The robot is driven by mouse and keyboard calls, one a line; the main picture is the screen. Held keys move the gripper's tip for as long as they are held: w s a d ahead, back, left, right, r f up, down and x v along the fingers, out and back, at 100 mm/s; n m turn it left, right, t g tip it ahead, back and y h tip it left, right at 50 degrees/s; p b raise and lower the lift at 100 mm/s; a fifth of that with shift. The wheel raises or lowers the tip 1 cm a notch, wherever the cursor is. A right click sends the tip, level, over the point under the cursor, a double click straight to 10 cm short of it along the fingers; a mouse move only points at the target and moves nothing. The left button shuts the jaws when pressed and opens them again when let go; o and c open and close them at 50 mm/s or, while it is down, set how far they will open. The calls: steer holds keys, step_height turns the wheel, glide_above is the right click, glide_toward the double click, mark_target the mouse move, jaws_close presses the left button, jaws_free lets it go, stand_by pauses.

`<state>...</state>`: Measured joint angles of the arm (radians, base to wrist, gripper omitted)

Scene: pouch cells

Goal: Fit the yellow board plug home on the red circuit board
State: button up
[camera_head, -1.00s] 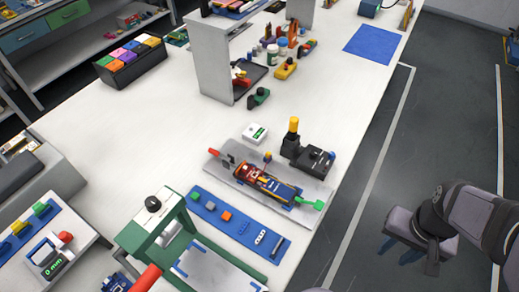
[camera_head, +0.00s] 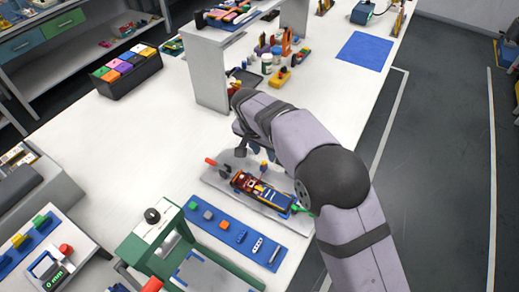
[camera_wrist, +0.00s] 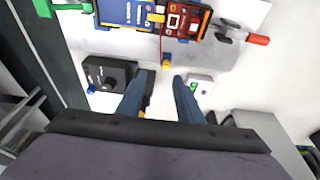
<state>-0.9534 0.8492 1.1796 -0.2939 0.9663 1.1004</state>
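The red circuit board (camera_head: 245,182) lies beside a blue cell on a grey plate (camera_head: 215,180); the board shows in the wrist view (camera_wrist: 183,20) at the top. A small yellow plug (camera_wrist: 166,63) stands near the plate's edge, with a thin red wire running up toward the board; it also shows in the head view (camera_head: 263,166). Another yellow piece (camera_wrist: 155,17) bridges the cell and board. I cannot tell whether it is a connector. My gripper (camera_wrist: 163,76) is open and empty, its blue fingers spread just short of the plug. In the head view my arm hides part of the gripper.
A black box with a knob (camera_wrist: 108,74) and a white box with green display (camera_wrist: 200,86) flank the fingers. A red-handled clamp (camera_wrist: 256,39) and green-handled clamp (camera_wrist: 65,6) stand at the plate's ends. A blue strip of parts (camera_head: 230,235) lies in front.

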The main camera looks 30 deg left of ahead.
mark_target(264, 162)
steer(key=shift+s+a+p+x, duration=0.15)
steer(key=shift+p+x, duration=0.3)
steer(key=shift+x, duration=0.75)
steer(key=shift+a+p+x, duration=0.2)
steer(key=shift+p+x, duration=0.25)
steer(key=shift+x, duration=0.8)
steer(key=shift+s+a+p+x, duration=0.15)
steer(key=shift+p+x, duration=0.3)
steer(key=shift+x, duration=0.75)
steer(key=shift+w, duration=0.1)
jaws_close()
steer(key=shift+r, duration=0.1)
steer(key=shift+r+p, duration=1.3)
steer(key=shift+r, duration=1.6)
steer(key=shift+s+b, duration=1.2)
steer(key=shift+s, duration=3)
